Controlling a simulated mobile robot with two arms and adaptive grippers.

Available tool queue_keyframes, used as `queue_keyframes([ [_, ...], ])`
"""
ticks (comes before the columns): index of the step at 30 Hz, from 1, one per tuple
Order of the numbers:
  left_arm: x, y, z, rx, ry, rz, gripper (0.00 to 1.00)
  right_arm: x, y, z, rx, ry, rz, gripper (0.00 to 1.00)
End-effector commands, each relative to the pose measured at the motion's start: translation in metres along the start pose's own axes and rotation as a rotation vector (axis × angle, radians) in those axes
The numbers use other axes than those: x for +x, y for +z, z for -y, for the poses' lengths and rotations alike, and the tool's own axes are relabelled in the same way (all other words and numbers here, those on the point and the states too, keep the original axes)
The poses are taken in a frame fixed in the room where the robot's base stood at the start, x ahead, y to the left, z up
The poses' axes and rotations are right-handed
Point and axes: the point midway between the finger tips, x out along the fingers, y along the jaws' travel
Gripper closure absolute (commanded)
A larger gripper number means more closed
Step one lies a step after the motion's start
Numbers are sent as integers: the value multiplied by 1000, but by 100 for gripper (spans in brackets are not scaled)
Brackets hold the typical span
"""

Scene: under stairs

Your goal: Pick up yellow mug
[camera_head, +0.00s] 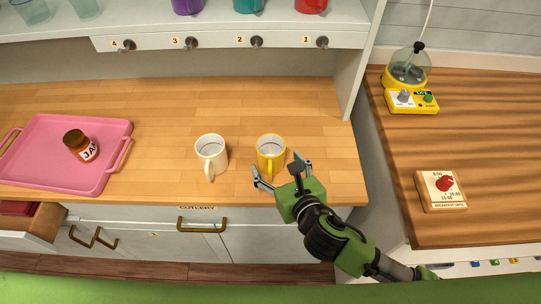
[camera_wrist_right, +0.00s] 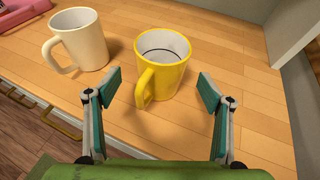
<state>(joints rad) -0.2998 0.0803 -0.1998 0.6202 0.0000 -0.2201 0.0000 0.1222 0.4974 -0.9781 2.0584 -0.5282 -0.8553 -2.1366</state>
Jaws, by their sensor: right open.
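The yellow mug (camera_head: 271,157) stands upright on the wooden counter, near its right end. In the right wrist view the yellow mug (camera_wrist_right: 162,62) has its handle turned toward my gripper. My right gripper (camera_head: 279,176) is open and empty, just in front of the mug. In the wrist view my right gripper's fingers (camera_wrist_right: 157,88) stand apart on either side of the handle, with the mug body just beyond the fingertips. My left gripper is not in view.
A cream mug (camera_head: 211,154) stands left of the yellow mug. A pink tray (camera_head: 62,178) with a jam jar (camera_head: 80,146) lies further left. A shelf (camera_head: 220,25) with colored mugs hangs above. A yellow appliance (camera_head: 408,85) and a small sign box (camera_head: 440,190) are right.

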Motion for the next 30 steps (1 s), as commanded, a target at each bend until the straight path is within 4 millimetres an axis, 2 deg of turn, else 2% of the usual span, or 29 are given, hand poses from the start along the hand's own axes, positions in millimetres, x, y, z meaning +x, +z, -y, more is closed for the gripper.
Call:
queue_keyframes([
  [5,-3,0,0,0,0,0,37,11,2,0,1,1,1,26],
  [15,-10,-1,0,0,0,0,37,50,2,1,2,0,-1,26],
  [24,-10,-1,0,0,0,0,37,54,2,1,1,1,-1,26],
  [26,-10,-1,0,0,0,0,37,54,2,1,1,1,-1,39],
  [30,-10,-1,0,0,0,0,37,54,1,1,1,1,-1,76],
])
